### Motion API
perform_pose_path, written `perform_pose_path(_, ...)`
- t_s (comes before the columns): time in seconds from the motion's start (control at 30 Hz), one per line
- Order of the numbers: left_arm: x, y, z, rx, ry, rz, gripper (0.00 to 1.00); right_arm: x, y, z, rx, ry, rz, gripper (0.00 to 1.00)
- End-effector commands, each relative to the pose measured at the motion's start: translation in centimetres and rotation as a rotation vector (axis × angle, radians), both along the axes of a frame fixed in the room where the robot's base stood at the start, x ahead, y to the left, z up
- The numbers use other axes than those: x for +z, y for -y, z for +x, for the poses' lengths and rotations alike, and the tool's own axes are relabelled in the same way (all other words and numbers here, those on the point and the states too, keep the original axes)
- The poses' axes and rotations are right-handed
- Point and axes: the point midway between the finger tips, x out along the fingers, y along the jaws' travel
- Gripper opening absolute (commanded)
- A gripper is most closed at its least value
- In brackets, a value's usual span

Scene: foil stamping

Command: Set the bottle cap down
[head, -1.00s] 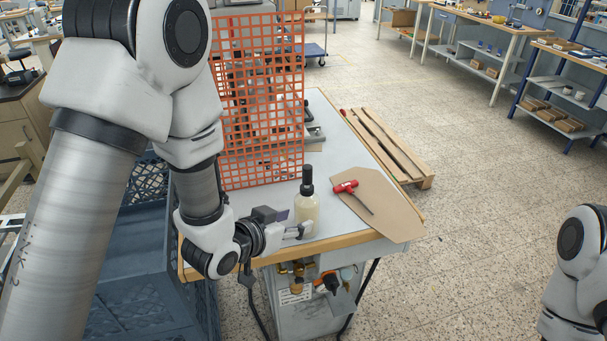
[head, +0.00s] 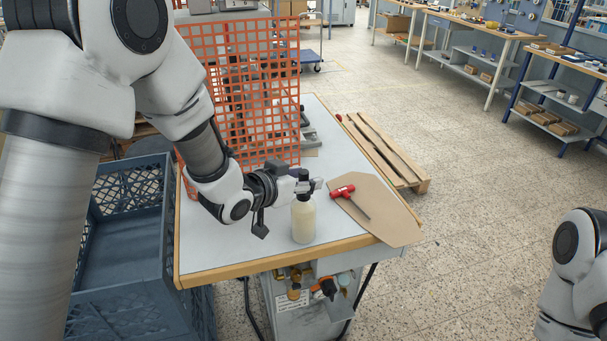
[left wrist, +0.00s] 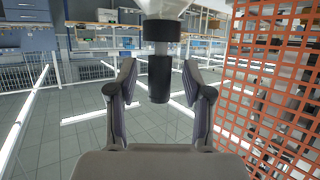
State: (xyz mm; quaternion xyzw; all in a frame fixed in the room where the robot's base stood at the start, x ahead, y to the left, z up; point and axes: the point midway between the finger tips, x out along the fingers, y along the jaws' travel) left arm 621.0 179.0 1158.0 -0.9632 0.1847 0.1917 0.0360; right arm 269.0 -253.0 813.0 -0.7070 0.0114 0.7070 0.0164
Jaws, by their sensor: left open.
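A cream bottle (head: 303,222) stands upright near the front edge of the grey table (head: 240,252). Its black bottle cap (head: 303,201) is on top, partly hidden by my left gripper (head: 308,185) in the head view. In the left wrist view the black cap (left wrist: 160,80) points down between the two open fingers of the left gripper (left wrist: 159,66), with a visible gap on both sides. The white bottle body (left wrist: 165,6) is cut off at the top of that view. My right gripper is out of view; only part of that arm shows at the right edge.
A red-handled tool (head: 344,192) lies on a brown board (head: 385,218) right of the bottle. An orange mesh panel (head: 240,75) stands behind my left gripper. A blue crate (head: 125,300) is left of the table. The table's front left is clear.

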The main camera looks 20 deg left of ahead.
Motion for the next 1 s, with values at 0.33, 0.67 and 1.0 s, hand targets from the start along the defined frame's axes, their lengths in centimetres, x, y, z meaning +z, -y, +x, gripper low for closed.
perform_pose_path(0.33, 0.0, 0.0, 0.0, 0.000, 0.000, 0.000, 0.09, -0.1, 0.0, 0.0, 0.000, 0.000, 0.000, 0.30)
perform_pose_path(0.67, 0.5, 0.0, 0.0, -0.001, 0.003, 0.001, 0.06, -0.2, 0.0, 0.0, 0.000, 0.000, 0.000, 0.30)
perform_pose_path(1.0, 8.0, 0.0, 0.0, 0.000, 0.007, 0.002, 0.06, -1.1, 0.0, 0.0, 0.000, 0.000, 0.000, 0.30)
